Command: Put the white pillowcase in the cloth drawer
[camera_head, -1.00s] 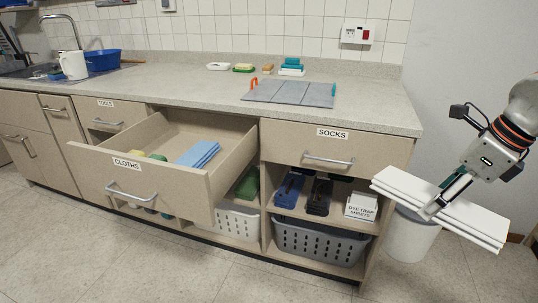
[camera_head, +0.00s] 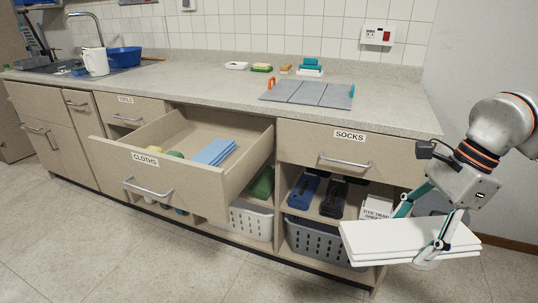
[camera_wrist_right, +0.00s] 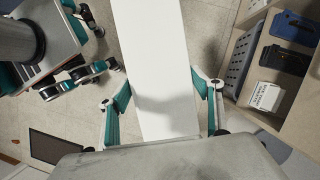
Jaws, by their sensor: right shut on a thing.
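The white pillowcase (camera_head: 378,238) is a folded flat stack at the right of the head view, in front of the cabinet's right end. My right gripper (camera_head: 432,254) is shut on it and holds it above the floor. In the right wrist view the pillowcase (camera_wrist_right: 160,50) runs between the two teal fingers (camera_wrist_right: 165,112). The drawer labelled CLOTHS (camera_head: 205,193) is pulled open at the left, apart from the pillowcase. Blue folded cloths (camera_head: 214,152) lie inside it. In the wrist view, parts that look like my left gripper (camera_wrist_right: 82,82) show at the left; their jaw state is unclear.
The SOCKS drawer (camera_head: 345,152) is shut, right of the open drawer. Below it stand a grey basket (camera_head: 318,240), dark items and a white box, partly hidden by the pillowcase. A grey folded mat (camera_head: 308,92) lies on the counter.

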